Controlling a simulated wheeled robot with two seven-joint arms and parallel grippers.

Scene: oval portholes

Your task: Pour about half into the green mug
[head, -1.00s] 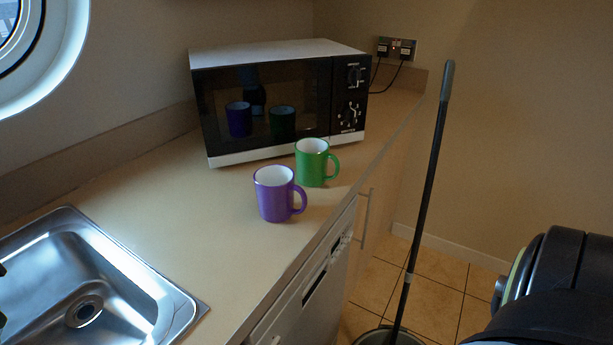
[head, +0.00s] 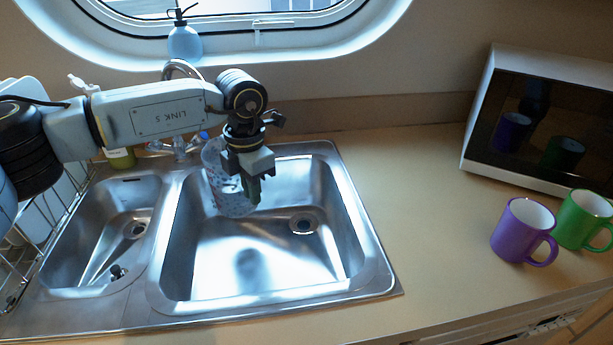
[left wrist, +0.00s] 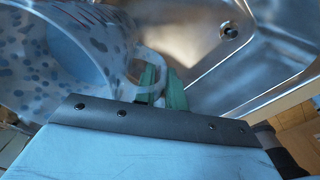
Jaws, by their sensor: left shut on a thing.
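The green mug (head: 578,224) stands upright on the counter at the right of the head view, its white inside showing. My left gripper (head: 254,188) is over the large sink bowl, shut on a white jug with blue-grey speckles (head: 226,190). In the left wrist view the green fingertips (left wrist: 162,88) are at the handle of the jug (left wrist: 100,40), and a smooth blue area shows in its opening. I cannot tell how full the jug is. The jug is well left of the green mug. My right gripper is not in view.
A purple mug (head: 518,234) stands just left of the green mug, in front of the microwave (head: 555,125). The double sink (head: 345,235) lies below the jug, with a tap (head: 180,148) behind. The counter (head: 430,190) between sink and mugs is clear.

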